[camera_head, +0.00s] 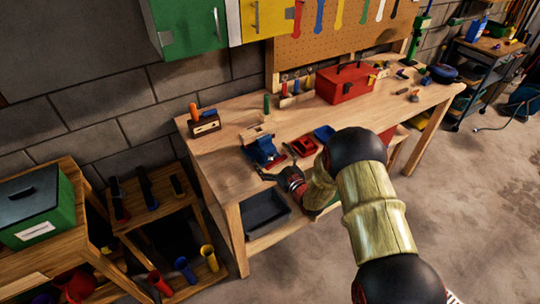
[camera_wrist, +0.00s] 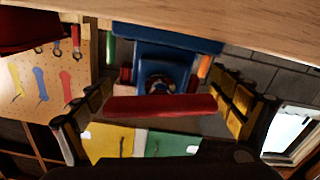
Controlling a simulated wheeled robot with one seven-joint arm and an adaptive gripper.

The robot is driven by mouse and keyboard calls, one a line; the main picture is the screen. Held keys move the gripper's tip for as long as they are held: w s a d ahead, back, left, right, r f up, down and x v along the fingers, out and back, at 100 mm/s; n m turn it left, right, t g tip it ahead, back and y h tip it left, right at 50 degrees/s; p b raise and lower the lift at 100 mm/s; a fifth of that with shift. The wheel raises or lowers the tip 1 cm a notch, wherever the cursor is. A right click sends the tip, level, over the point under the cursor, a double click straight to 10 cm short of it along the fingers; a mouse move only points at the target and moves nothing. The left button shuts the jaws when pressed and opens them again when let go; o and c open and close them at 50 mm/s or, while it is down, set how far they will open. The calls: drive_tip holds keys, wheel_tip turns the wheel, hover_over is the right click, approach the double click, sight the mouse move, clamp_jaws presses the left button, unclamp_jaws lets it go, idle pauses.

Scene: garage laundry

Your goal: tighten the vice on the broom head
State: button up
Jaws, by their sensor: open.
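The blue vice (camera_head: 263,152) is mounted at the front edge of the wooden workbench. In the wrist view the vice (camera_wrist: 150,48) is upside down, with a round dark screw end at its middle. A red bar (camera_wrist: 160,106) lies across in front of it, between my fingers; it looks like the vice handle. My gripper (camera_head: 278,168) is open just in front of the vice. In the wrist view its fingers stand wide on either side of the red bar, without clear contact. A pale wooden piece (camera_head: 256,132) behind the vice may be the broom head; I cannot tell whether it is clamped.
The workbench (camera_head: 226,170) also carries a red toolbox (camera_head: 346,83), a red tray (camera_head: 304,146), a blue bin (camera_head: 324,132) and a wooden block with tools (camera_head: 205,125). A dark tray (camera_head: 264,212) sits on the lower shelf. Open floor lies at the right.

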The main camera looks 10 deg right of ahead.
drive_tip(key=shift+c, duration=0.5)
drive_tip(key=c, duration=1.1)
drive_tip(key=shift+c, duration=0.3)
